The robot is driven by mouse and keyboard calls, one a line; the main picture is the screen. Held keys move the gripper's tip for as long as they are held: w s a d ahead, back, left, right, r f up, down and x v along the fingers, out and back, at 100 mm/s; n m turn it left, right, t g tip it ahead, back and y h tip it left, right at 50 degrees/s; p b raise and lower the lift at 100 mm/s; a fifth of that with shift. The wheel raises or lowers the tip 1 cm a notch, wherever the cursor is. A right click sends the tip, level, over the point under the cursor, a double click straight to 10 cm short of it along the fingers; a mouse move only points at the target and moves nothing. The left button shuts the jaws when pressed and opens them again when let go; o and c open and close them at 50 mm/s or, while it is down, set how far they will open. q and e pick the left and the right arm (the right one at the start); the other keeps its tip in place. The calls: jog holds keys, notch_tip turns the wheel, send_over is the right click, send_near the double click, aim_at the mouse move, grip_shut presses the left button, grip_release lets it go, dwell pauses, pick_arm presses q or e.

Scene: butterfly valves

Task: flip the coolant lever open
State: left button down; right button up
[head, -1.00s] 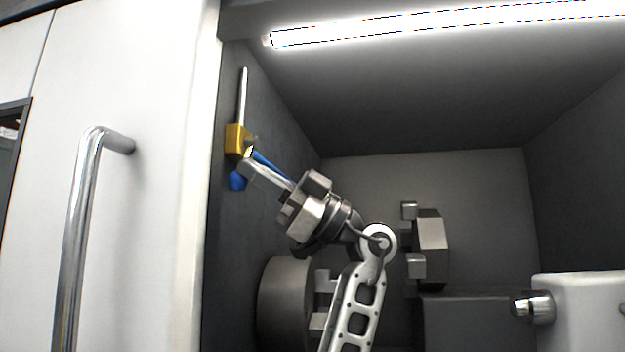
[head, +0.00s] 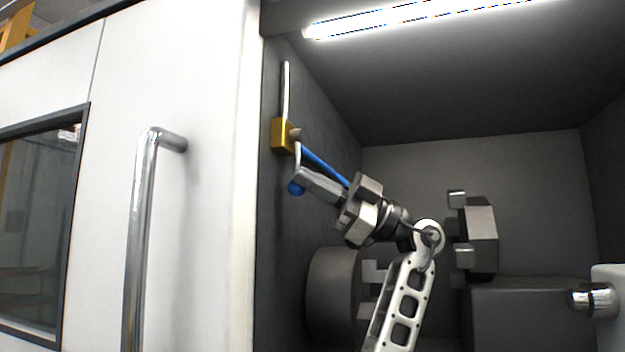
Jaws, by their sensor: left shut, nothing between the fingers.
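The coolant valve has a brass body (head: 283,135) on the left inner wall of the machine, with a thin pipe rising from it. Its blue lever (head: 325,165) slants down to the right from the body; its far end reaches behind my gripper. A blue ball-shaped tip (head: 297,187) shows below the valve, partly behind my finger. My left gripper (head: 302,174) is shut and empty. Its fingertips are just below the lever and beside the blue tip, with a narrow gap to the lever in the picture. I cannot tell the gap in depth.
A round grey chuck (head: 333,295) with jaws is below my gripper. A second jawed chuck (head: 480,238) stands to the right, above a dark block (head: 525,318). The white door (head: 200,200) with a chrome handle (head: 143,240) is at left. The upper middle of the enclosure is clear.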

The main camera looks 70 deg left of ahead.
dwell(0.4)
pick_arm(q)
jog(key=d+r, duration=0.2)
jog(key=d, duration=0.2)
jog(key=a+r+p+v, duration=0.1)
jog(key=p+v, duration=0.1)
jog(key=v, duration=0.7)
jog(key=shift+w+a, duration=0.25)
jog(key=shift+w, duration=0.25)
pick_arm(e)
jog(key=shift+t, duration=0.5)
jog(key=r, duration=0.2)
jog(key=d+r, duration=0.1)
jog(key=r, duration=0.1)
jog(key=shift+s, duration=0.25)
jog(key=shift+f, duration=0.1)
